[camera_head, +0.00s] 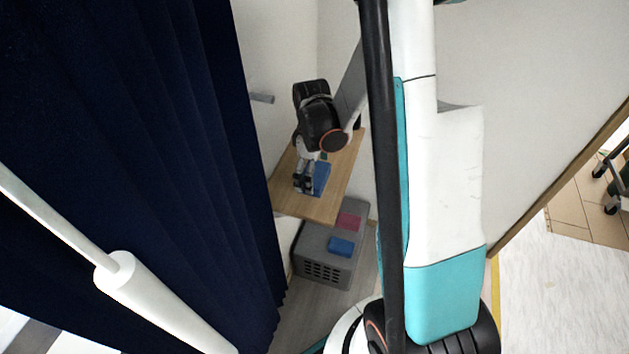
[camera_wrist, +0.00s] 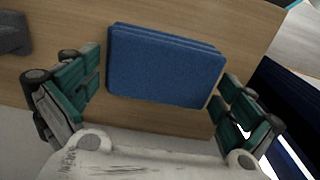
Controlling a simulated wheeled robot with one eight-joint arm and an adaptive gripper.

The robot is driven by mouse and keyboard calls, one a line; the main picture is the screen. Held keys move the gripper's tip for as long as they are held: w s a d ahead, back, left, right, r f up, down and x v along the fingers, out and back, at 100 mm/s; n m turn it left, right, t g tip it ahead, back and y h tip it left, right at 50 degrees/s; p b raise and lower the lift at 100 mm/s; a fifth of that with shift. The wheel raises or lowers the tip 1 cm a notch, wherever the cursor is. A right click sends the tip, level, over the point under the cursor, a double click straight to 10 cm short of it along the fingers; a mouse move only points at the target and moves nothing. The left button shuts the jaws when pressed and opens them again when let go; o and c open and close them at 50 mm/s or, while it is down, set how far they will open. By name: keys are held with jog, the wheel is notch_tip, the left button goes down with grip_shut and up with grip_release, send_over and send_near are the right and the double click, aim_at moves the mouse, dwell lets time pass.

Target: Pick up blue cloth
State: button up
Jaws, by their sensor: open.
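A folded blue cloth (camera_wrist: 165,66) lies flat on a wooden table top (camera_wrist: 255,28). In the head view the cloth (camera_head: 321,179) shows partly behind my gripper. My gripper (camera_head: 303,187) points down over the table. In the wrist view my gripper (camera_wrist: 158,100) is open, with one green-padded finger to the left of the cloth and one to the right. The cloth lies between the fingers in the picture, and I see no finger closed on it. I cannot tell how high the fingertips are above the table.
A grey crate (camera_head: 316,261) stands below the table's front edge, with a second blue cloth (camera_head: 341,247) and a dark red cloth (camera_head: 348,221) on top. A dark blue curtain (camera_head: 150,130) hangs at the left. A grey object (camera_wrist: 12,35) lies on the table's left side.

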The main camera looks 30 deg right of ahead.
jog(key=shift+f, duration=0.3)
jog(key=shift+r, duration=0.1)
jog(key=c, duration=0.8)
jog(key=shift+o, duration=0.2)
notch_tip(320, 180, up, 20)
jog(key=p, duration=0.7)
